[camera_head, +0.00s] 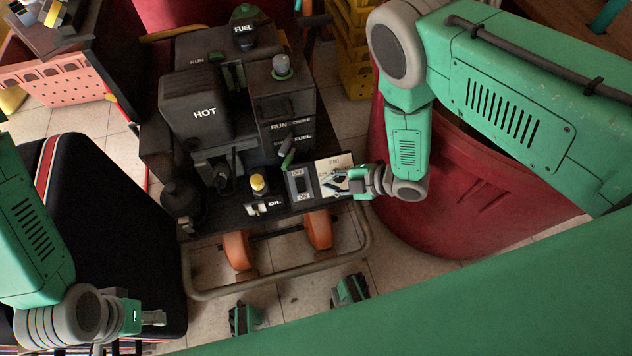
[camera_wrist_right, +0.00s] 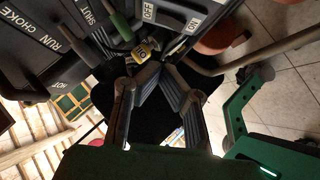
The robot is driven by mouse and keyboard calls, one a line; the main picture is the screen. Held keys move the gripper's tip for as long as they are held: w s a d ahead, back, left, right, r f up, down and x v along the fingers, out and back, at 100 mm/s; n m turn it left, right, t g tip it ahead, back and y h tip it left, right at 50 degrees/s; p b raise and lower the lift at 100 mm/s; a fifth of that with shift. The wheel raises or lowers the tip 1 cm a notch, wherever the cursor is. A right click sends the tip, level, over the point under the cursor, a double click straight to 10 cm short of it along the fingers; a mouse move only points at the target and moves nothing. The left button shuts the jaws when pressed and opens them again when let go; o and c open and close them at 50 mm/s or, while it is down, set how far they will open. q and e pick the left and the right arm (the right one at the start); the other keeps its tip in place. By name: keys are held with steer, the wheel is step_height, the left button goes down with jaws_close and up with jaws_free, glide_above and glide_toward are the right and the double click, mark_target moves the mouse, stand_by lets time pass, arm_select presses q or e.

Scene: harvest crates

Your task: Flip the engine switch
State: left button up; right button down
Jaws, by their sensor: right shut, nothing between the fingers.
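The engine switch (camera_head: 300,184) is a dark rocker on a grey plate at the front of the engine, between an OFF label above and an ON label below. It also shows at the top of the right wrist view (camera_wrist_right: 172,17), between the same labels. I cannot tell which side is pressed in. My right gripper (camera_head: 341,183) is shut and empty, just right of the switch, over the white instruction label (camera_head: 330,168). Its fingertips meet in the right wrist view (camera_wrist_right: 155,70), apart from the switch in that picture. My left gripper (camera_head: 154,318) is at lower left, far from the engine; its fingers are unclear.
A yellow-topped oil cap (camera_head: 259,184) and a green-tipped lever (camera_head: 287,155) stand close left of and above the switch. The black HOT cover (camera_head: 196,108) is behind. The frame tube (camera_head: 280,285) runs in front.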

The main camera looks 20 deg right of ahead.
steer(key=shift+r+p+v, duration=0.3)
steer(key=shift+p+v, duration=0.2)
steer(key=shift+v, duration=1.55)
steer(key=shift+w+a, duration=0.2)
